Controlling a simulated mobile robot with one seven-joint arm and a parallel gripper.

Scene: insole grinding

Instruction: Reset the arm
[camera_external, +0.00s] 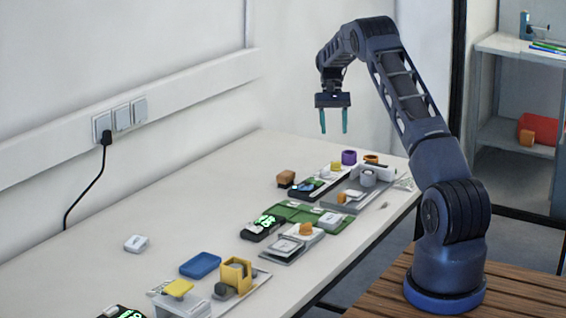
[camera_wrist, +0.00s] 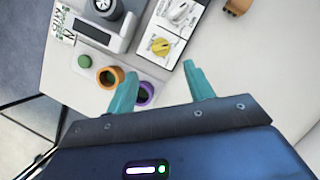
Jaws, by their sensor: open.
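My arm is raised and bent over the far part of the white table (camera_external: 190,205). My gripper (camera_external: 334,130) hangs above the table with its two teal fingers pointing down. The fingers are apart and nothing is between them. In the wrist view my gripper (camera_wrist: 163,82) shows the same two fingers spread, above the table near its edge. No insole can be made out in either view.
Below my gripper lie a purple ring (camera_external: 349,157), an orange ring (camera_wrist: 110,76) and a panel with a yellow knob (camera_wrist: 161,46). Several devices line the table's right side. A blue tray (camera_external: 200,265) lies nearer. The table's left part is mostly clear.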

